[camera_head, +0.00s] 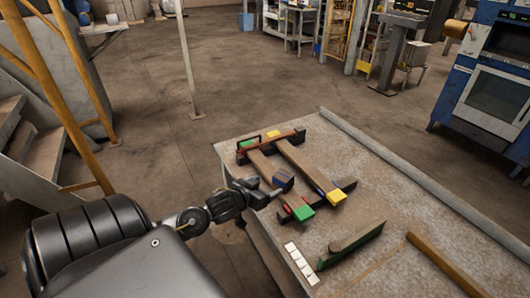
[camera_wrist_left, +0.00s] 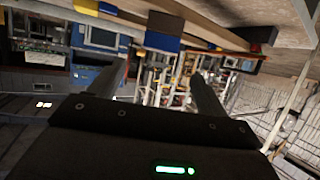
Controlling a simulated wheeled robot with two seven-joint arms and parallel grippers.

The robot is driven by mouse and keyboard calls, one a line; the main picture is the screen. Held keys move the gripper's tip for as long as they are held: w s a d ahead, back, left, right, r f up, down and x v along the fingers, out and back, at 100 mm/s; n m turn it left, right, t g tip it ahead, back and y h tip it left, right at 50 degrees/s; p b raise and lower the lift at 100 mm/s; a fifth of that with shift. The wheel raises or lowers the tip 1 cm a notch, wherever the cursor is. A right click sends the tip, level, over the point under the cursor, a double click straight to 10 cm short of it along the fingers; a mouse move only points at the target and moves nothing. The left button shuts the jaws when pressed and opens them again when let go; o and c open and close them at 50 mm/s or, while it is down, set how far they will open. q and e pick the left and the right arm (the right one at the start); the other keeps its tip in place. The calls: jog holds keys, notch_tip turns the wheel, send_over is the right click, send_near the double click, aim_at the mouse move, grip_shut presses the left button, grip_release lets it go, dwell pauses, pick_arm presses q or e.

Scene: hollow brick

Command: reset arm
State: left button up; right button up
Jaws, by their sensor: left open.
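My left gripper (camera_head: 272,194) is at the left edge of the table (camera_head: 375,245), beside the wooden pieces. In the left wrist view my left gripper (camera_wrist_left: 163,80) has its two dark fingers spread apart, with nothing between them. Two wooden beams (camera_head: 305,164) lie side by side on the table, with dark crosspieces near both ends. A green block (camera_head: 302,213) and a yellow block (camera_head: 336,198) sit at the near end. My right gripper is not in view.
A green-sided bar (camera_head: 352,246) and a brown bar (camera_head: 443,264) lie on the near part of the table. White squares (camera_head: 300,262) mark its left edge. A raised grey rail (camera_head: 410,182) runs along the right side. Open floor lies beyond.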

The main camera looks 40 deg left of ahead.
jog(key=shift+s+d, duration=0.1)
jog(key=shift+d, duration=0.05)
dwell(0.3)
pick_arm(q)
jog(key=s+d+f+m+g+h, duration=0.15)
jog(key=s+d+f+g, duration=0.35)
jog(key=s+d, duration=0.55)
jog(key=s+d+f+m+g, duration=0.2)
jog(key=s+d+f+g, duration=0.4)
jog(key=s, duration=0.7)
notch_tip(320, 180, down, 22)
jog(key=s+p, duration=0.2)
jog(key=p, duration=0.1)
jog(key=s+a+f+g+p, duration=0.1)
jog(key=s+a+f+p, duration=0.1)
jog(key=s+f, duration=1)
jog(key=s+a, duration=0.1)
jog(key=s, duration=0.2)
jog(key=shift+s+a+f+p, duration=0.25)
jog(key=shift+f+p, duration=0.15)
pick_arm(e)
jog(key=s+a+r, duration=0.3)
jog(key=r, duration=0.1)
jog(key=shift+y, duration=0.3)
